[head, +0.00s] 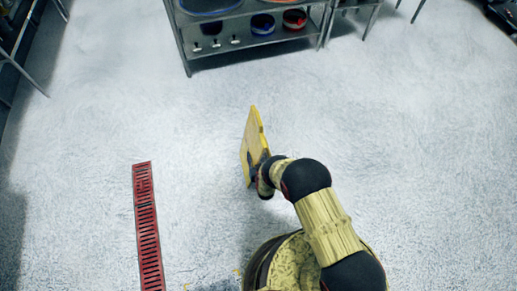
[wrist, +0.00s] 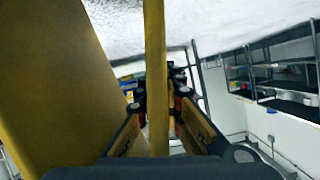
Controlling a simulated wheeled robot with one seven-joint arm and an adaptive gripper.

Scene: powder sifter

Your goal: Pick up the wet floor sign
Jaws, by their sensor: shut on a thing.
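The yellow wet floor sign (head: 254,135) stands out in front of my arm in the head view, tilted and seen nearly edge-on. In the wrist view its broad yellow panel (wrist: 60,85) fills the left side, and a narrow yellow edge (wrist: 156,75) runs down the middle between my fingers. My gripper (wrist: 158,110) is shut on that narrow part, with a finger on each side. In the head view my gripper (head: 254,168) is small and partly hidden by the sign and my wrist. Whether the sign touches the floor is hard to tell.
A red floor grate (head: 148,225) lies left of the sign. A metal shelf (head: 255,42) with blue and red containers stands at the back. Wall shelves (wrist: 285,75) show at the right of the wrist view. The pale floor around the sign is clear.

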